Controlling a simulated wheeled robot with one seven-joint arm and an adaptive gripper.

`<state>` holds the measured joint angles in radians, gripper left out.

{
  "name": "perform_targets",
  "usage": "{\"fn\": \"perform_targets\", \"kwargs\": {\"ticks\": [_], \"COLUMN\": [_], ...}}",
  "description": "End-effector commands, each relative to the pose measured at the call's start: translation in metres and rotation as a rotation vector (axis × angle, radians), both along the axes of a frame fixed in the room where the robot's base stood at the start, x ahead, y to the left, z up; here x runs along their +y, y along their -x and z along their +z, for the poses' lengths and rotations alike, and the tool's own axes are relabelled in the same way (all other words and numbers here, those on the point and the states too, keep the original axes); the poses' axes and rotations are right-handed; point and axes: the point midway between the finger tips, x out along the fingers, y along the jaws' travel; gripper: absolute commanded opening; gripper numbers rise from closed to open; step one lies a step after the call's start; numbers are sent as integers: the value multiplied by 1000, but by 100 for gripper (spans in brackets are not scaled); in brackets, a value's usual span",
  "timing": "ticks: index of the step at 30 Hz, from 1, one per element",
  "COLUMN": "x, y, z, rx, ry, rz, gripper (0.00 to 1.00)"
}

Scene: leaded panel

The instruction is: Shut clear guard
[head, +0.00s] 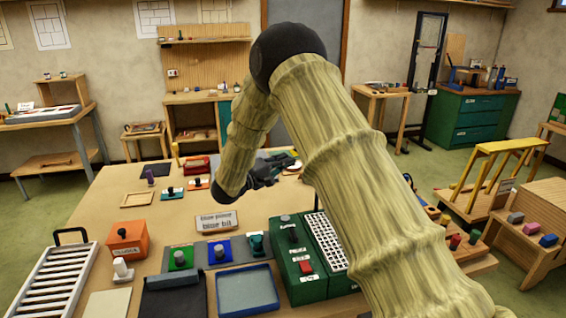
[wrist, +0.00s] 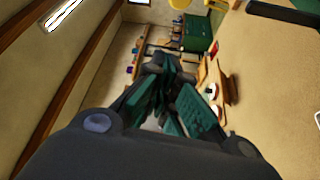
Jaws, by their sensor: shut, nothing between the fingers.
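My gripper (head: 284,160) is above the far part of the wooden workbench, partly behind my arm. In the wrist view its dark green fingers (wrist: 166,72) show no object between them, and it is shut and empty. A green machine (head: 296,262) with a dark knob, a red switch and a white grid top stands at the front of the bench. I cannot make out a clear guard on it or elsewhere. My arm crosses in front of the bench's right part and hides what lies behind it. My gripper is apart from the machine.
On the bench are a small sign (head: 216,222), an orange box (head: 127,240), a blue-grey tray (head: 247,290) and a white slatted rack (head: 55,280). A yellow-railed stand (head: 490,175) is at the right. Bare bench lies left of the sign.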

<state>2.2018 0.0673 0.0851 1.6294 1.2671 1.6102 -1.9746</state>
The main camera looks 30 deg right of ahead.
Motion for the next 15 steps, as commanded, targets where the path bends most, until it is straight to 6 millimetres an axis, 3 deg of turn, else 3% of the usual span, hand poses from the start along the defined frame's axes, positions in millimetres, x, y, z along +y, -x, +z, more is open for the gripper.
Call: {"fn": "perform_targets", "kwargs": {"ticks": [12, 15], "x": [-62, -62], "y": [-14, -5], "z": [8, 6], "rx": [1, 4], "ry": [-1, -1], "rz": [0, 1], "gripper": [0, 0]}}
